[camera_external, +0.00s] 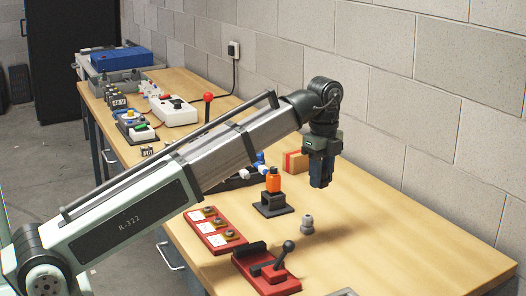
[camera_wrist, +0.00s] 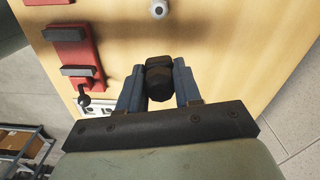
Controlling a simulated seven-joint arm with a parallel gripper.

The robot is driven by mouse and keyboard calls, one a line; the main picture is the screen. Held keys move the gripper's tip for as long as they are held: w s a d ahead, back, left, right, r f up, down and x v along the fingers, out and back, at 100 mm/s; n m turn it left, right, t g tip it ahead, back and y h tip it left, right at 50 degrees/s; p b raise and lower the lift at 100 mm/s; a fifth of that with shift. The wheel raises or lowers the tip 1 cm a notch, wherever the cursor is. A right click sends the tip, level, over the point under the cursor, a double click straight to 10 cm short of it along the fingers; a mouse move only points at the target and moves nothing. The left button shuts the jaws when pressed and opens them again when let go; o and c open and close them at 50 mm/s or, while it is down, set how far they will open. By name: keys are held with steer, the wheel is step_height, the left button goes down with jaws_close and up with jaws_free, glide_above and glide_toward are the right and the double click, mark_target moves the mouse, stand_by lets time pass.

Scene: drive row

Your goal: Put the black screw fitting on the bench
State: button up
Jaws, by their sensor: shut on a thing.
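My gripper (camera_wrist: 158,88) is shut on the black screw fitting (camera_wrist: 158,76), which sits between the two fingers in the wrist view. In the external view my gripper (camera_external: 320,183) points down above the wooden bench (camera_external: 375,225).
A grey fitting (camera_external: 307,224) stands on the bench near the gripper. A red lever fixture (camera_external: 265,270) and red panel (camera_external: 215,231) lie at the front. The right side of the bench is clear.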

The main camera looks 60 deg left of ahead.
steer(key=s+a+n, duration=0.3)
steer(key=a+n, duration=0.1)
steer(key=a, duration=1.3)
steer(key=s+a+n, duration=0.2)
steer(key=a+n, duration=0.2)
steer(key=a, duration=1.3)
steer(key=s+a+n, duration=0.4)
steer(key=s+a, duration=0.6)
steer(key=a, duration=0.3)
steer(key=s+a+n, duration=0.4)
steer(key=s+a, duration=0.6)
steer(key=a, duration=0.3)
steer(key=shift+w+f, duration=0.1)
steer(key=shift+f, duration=7.45)
steer(key=shift+f, duration=0.15)
steer(key=o, duration=1)
